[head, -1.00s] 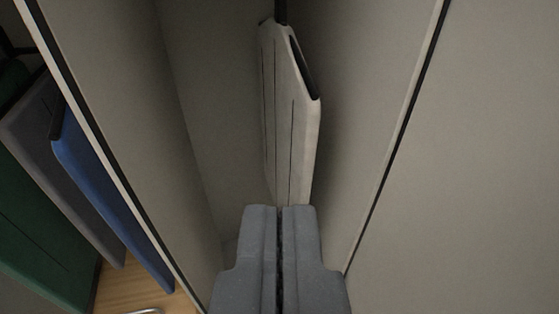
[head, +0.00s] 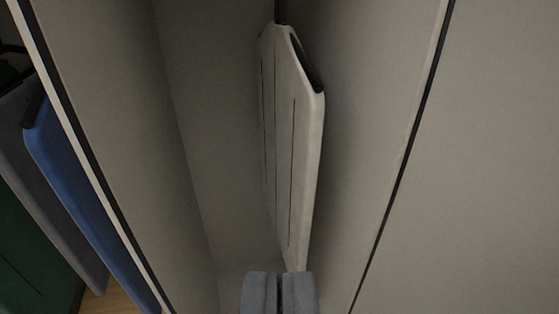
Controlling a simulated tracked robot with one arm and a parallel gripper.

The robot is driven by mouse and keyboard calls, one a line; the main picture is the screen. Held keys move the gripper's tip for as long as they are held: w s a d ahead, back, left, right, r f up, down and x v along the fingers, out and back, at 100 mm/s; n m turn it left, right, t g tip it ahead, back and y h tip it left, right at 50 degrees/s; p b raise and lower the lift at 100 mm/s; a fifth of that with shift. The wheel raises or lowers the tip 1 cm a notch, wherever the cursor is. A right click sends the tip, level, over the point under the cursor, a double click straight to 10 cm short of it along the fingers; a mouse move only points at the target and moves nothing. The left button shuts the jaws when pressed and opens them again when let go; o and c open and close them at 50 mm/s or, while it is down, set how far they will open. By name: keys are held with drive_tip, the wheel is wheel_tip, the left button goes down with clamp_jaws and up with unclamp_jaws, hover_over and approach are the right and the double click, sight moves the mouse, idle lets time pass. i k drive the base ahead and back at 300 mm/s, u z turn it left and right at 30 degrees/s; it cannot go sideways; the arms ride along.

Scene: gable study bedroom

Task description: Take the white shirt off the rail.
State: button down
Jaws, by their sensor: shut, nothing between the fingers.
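The white shirt (head: 293,140) hangs in a narrow compartment in the middle of the head view. It is seen nearly edge-on, with a dark hanger at its top (head: 281,12). The rail itself cannot be made out. My gripper (head: 279,276) is at the bottom of the view, shut and empty. Its fingertips appear just below the shirt's lower end and cover that part. I cannot tell whether they touch the shirt.
A pale panel (head: 105,130) stands left of the shirt and another pale panel (head: 480,170) stands on the right, both with dark edges. Beyond the left panel hang a blue garment (head: 85,200), a grey one (head: 50,200) and a green one (head: 30,265). Wooden floor shows at lower left.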

sight(292, 102)
drive_tip(key=u, duration=0.05)
drive_tip(key=k, duration=0.5)
drive_tip(key=u, duration=2)
drive_tip(key=i, duration=0.8)
drive_tip(key=z, duration=1.8)
